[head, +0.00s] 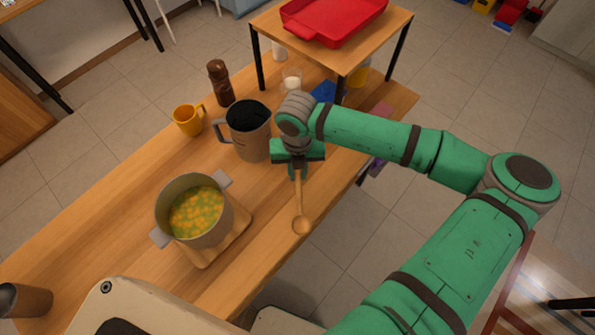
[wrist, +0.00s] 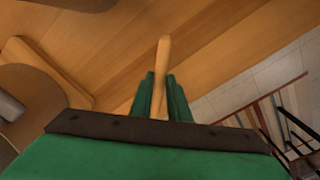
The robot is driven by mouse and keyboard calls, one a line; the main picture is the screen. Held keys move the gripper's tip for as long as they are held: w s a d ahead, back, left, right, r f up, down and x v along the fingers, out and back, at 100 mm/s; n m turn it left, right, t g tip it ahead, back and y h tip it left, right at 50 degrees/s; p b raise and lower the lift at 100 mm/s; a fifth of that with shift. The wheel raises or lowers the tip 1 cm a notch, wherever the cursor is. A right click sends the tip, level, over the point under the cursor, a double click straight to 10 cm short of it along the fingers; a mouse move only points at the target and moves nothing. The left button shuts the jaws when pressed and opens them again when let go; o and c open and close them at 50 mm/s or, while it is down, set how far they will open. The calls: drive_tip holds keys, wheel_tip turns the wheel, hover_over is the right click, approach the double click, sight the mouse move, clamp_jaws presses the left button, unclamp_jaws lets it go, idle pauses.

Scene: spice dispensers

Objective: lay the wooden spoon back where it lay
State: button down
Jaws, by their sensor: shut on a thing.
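The wooden spoon (head: 299,205) is held by its handle in my gripper (head: 298,173). Its bowl points toward the front edge of the table in the head view. My gripper is shut on the handle, over the table to the right of the grey pot. The handle (wrist: 162,70) also shows in the wrist view, between the two green fingers (wrist: 160,97). The spoon bowl is not visible in the wrist view. I cannot tell how far the spoon is above the table (head: 130,190).
The pot of yellow-green food (head: 195,210) stands on a wooden board (head: 235,240). A dark metal jug (head: 249,135) is behind my gripper, with a yellow mug (head: 188,120) and brown pepper mill (head: 220,83) to its left. A raised shelf with a red tray (head: 335,22) stands behind.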

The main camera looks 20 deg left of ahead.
sight(298, 172)
drive_tip(key=shift+w+a+f, duration=0.1)
drive_tip(key=shift+w+f, duration=0.1)
drive_tip(key=shift+f, duration=0.15)
drive_tip(key=shift+w+f, duration=0.2)
drive_tip(key=shift+f, duration=1.35)
drive_tip(key=shift+s, duration=0.1)
drive_tip(key=shift+f, duration=0.1)
drive_tip(key=c, duration=1.7)
unclamp_jaws()
